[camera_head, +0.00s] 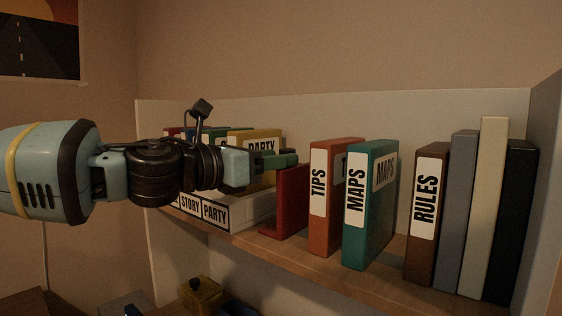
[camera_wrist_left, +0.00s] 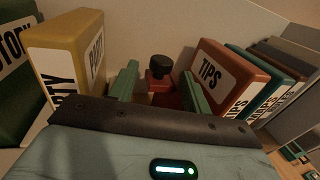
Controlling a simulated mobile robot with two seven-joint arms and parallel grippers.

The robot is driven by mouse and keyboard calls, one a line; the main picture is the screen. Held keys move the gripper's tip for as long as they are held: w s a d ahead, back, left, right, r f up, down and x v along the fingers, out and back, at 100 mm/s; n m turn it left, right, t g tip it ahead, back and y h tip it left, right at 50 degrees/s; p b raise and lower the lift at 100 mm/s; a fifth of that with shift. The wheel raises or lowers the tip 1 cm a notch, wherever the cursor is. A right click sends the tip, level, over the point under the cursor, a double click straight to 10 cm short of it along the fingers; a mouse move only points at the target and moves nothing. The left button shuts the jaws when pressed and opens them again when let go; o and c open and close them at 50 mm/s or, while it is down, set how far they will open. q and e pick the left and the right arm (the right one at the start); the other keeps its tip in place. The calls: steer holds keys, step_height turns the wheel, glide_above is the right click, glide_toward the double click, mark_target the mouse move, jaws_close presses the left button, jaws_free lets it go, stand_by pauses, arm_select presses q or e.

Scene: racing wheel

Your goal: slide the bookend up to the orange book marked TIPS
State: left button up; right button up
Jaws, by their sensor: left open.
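The red bookend (camera_head: 291,203) stands upright on the shelf, left of the orange book marked TIPS (camera_head: 318,205). In the left wrist view the bookend (camera_wrist_left: 159,84) shows a black knob on top, and the TIPS book (camera_wrist_left: 228,72) leans in the picture to its right. My left gripper (camera_head: 278,159) is at the height of the bookend's top. Its green fingers are open, one on each side of the bookend's knob in the wrist view (camera_wrist_left: 160,90). I cannot tell whether either finger touches it. My right gripper is not in view.
A teal MAPS book (camera_head: 368,205) stands right of TIPS. Left of the bookend, a yellow PARTY box (camera_wrist_left: 66,58) stands near a white label holder (camera_head: 240,211). The shelf's front edge (camera_head: 300,262) is bare.

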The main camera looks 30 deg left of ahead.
arm_select(q)
steer(key=shift+x, duration=0.95)
jaws_close()
